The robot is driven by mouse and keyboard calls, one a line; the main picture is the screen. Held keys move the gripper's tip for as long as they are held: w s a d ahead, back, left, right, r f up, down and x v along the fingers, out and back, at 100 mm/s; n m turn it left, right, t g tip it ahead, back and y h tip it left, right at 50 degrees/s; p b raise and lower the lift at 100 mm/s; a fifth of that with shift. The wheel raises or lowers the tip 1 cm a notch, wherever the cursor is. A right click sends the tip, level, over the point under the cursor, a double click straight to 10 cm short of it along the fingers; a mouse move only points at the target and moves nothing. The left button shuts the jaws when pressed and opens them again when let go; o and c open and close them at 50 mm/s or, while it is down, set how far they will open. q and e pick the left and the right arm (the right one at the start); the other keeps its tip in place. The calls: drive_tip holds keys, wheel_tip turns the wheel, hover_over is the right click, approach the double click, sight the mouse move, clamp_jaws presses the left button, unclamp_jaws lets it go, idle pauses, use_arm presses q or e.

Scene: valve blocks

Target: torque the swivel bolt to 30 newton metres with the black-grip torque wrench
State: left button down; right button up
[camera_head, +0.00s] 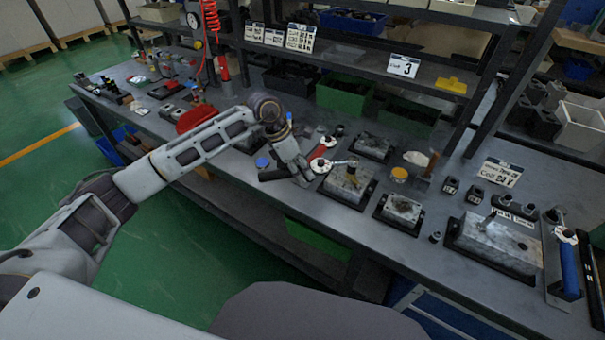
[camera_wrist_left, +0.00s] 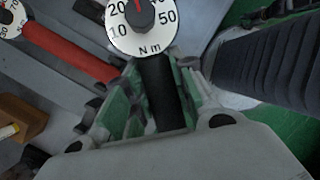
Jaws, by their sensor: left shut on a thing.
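My left gripper (camera_head: 303,176) is shut on the black grip of a torque wrench, which also shows between the fingers (camera_wrist_left: 155,100) in the left wrist view. The black grip (camera_wrist_left: 162,88) leads to a round white N m dial (camera_wrist_left: 142,28). Its needle points up between the 20 and the 50; the top is cut off. In the head view the dial (camera_head: 320,165) lies beside the gripper, and the wrench's head end reaches over a grey valve block (camera_head: 346,186). The swivel bolt is too small or covered to make out. My right gripper is not in view.
A red-grip wrench (camera_wrist_left: 70,48) with a dial lies close by the held one. Other valve blocks (camera_head: 402,210) (camera_head: 495,243) and a blue-grip wrench (camera_head: 569,268) stand to the right. Green bins (camera_head: 344,97) and a shelf are behind. The bench's front edge is near the gripper.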

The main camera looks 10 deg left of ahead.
use_arm(q)
drive_tip(key=shift+w+a+m+b, duration=0.2)
drive_tip(key=shift+w+m+b, duration=0.2)
drive_tip(key=shift+w, duration=0.15)
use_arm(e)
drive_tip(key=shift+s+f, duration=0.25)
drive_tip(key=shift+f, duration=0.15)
use_arm(q)
drive_tip(key=shift+w+a+g, duration=0.1)
drive_tip(key=shift+w+g, duration=0.15)
drive_tip(key=shift+g, duration=0.05)
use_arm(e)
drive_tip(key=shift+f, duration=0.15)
use_arm(q)
drive_tip(key=shift+w+a+m+g+b, duration=0.15)
drive_tip(key=shift+w+a+m+b, duration=0.05)
drive_tip(key=shift+w+m+b, duration=0.25)
drive_tip(key=shift+w+a+m+g+b, duration=0.15)
drive_tip(key=shift+w+m+b, duration=0.2)
drive_tip(key=shift+w+m, duration=0.2)
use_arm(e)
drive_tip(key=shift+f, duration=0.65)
